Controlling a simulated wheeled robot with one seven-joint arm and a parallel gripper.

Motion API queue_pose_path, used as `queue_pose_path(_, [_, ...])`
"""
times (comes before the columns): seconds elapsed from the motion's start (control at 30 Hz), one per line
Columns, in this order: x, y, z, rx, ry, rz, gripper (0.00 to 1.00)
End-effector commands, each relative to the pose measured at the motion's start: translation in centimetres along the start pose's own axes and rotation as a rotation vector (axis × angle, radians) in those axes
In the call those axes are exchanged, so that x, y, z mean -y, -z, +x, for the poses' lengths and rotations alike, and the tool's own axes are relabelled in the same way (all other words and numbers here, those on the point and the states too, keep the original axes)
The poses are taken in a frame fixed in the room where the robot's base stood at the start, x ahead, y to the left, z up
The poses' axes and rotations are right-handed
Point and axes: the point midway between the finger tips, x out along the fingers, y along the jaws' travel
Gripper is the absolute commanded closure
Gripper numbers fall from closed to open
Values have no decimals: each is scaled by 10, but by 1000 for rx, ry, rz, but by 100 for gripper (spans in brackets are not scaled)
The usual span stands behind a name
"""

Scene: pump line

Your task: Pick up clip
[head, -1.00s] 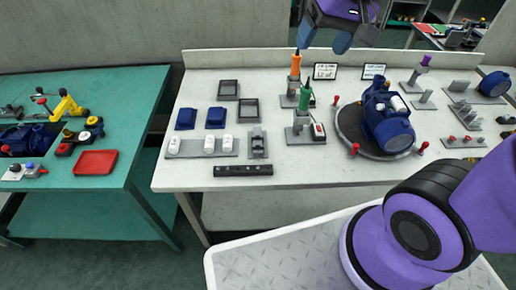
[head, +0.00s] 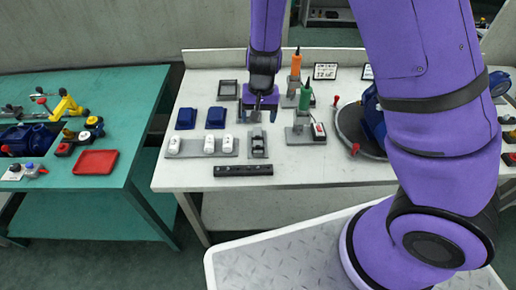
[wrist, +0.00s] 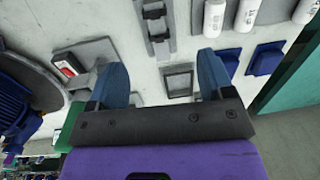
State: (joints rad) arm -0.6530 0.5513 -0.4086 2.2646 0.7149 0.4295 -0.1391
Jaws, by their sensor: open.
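A small dark piece, which looks like the clip (head: 258,143), sits in a narrow grey holder (head: 258,154) near the front of the white table. In the wrist view the holder (wrist: 172,48) lies ahead of the fingers, with dark clip parts (wrist: 155,12) on it. My gripper (head: 259,114) is open and empty, pointing down above the table, just behind the holder in the head view. In the wrist view its two blue fingers (wrist: 162,78) are wide apart, with a square grey-rimmed tray (wrist: 178,82) showing between them. The clip's exact shape is too small to tell.
A black bar (head: 243,170) lies in front. Green (head: 305,97) and orange (head: 296,64) tools stand to the right. My arm hides much of the table's right side.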

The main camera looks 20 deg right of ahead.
Motion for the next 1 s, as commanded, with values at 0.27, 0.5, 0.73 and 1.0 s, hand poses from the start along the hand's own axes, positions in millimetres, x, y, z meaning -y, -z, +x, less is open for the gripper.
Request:
queue_pose_path(0.27, [-1,2,42,-7,-71,13,26])
queue_pose_path(0.5, [-4,2,72,-7,-75,17,26])
queue_pose_path(0.73, [-5,3,96,-8,-73,15,26])
queue_pose_path(1.0, [-8,4,120,-6,-74,16,26])
